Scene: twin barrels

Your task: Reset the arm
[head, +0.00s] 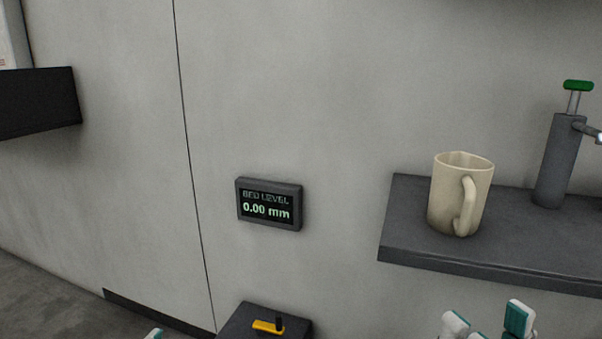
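My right gripper (487,320) shows at the bottom right edge, below the shelf. Its white and teal fingertips stand apart with a gap between them, and nothing shows between them. The rest of that gripper and its arm is out of the frame. Of my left gripper (155,333), only a small white and teal tip shows at the bottom edge, left of the dark box. Whether it is open or shut cannot be seen.
A dark box (240,327) with a yellow lever (268,326) stands at bottom centre. Above it, a wall display (269,204) reads "BED LEVEL 0.00 mm". A shelf (480,262) holds a beige mug (450,195) and a grey green-topped pump (558,165). A black ledge (40,102) juts out left.

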